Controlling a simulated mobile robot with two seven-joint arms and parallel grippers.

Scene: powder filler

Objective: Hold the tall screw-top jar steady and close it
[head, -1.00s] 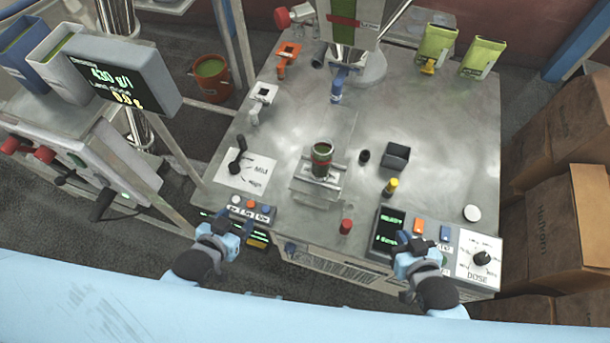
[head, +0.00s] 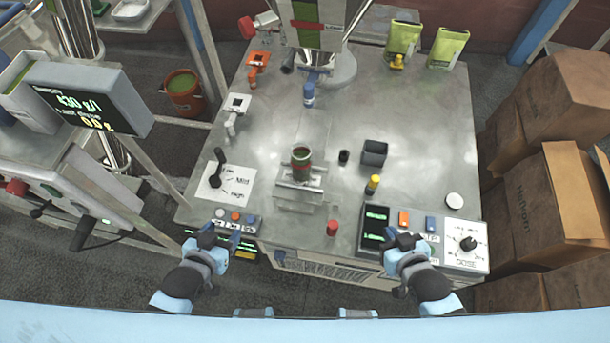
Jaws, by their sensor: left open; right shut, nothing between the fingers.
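A small dark cylinder (head: 344,156) stands right of the jar. My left gripper (head: 222,236) is open at the front left edge, by the small button panel, apart from the jar. My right gripper (head: 406,243) is shut and empty at the front right, by the control panel.
The filler column (head: 320,38) stands behind the jar, with a blue-handled part (head: 309,92) below it. A dark square cup (head: 374,153), a yellow-topped piece (head: 372,184) and a red knob (head: 333,228) stand right of the jar. The lever plate (head: 227,181) is left.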

